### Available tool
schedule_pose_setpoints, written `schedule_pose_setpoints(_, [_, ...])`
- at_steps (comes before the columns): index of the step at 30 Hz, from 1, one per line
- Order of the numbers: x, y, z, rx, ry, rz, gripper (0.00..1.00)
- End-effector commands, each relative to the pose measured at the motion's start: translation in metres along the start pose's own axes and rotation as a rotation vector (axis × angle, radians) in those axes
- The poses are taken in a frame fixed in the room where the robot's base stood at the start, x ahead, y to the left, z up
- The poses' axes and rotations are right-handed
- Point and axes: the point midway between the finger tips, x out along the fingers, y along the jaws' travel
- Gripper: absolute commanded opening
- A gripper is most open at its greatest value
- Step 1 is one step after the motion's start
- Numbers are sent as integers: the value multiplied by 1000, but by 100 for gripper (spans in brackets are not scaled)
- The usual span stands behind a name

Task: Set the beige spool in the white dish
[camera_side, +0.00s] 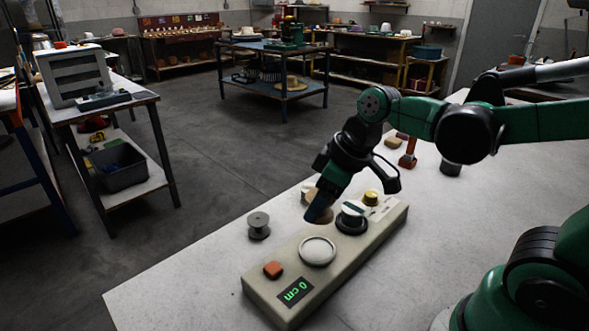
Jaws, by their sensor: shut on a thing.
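The white dish (317,250) is a round, shallow dish on a long beige board (262,295), and it looks empty. My gripper (318,213) points down over the far side of the board, beyond the dish. It is shut on the beige spool (308,194), which shows only in part behind the dark fingers. The fingers hide much of the spool, and I cannot tell whether it touches the board. A tan round patch (325,217) shows beside the fingertips.
A grey spool (259,226) stands on the white table left of the board. The table's front is clear.

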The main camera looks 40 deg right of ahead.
Motion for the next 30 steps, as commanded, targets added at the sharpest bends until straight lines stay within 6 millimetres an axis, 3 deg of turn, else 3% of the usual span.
schedule_pose_setpoints(18, [51,0,21,0,0,0,6])
schedule_pose_setpoints(30, [62,0,26,-1,0,0,6])
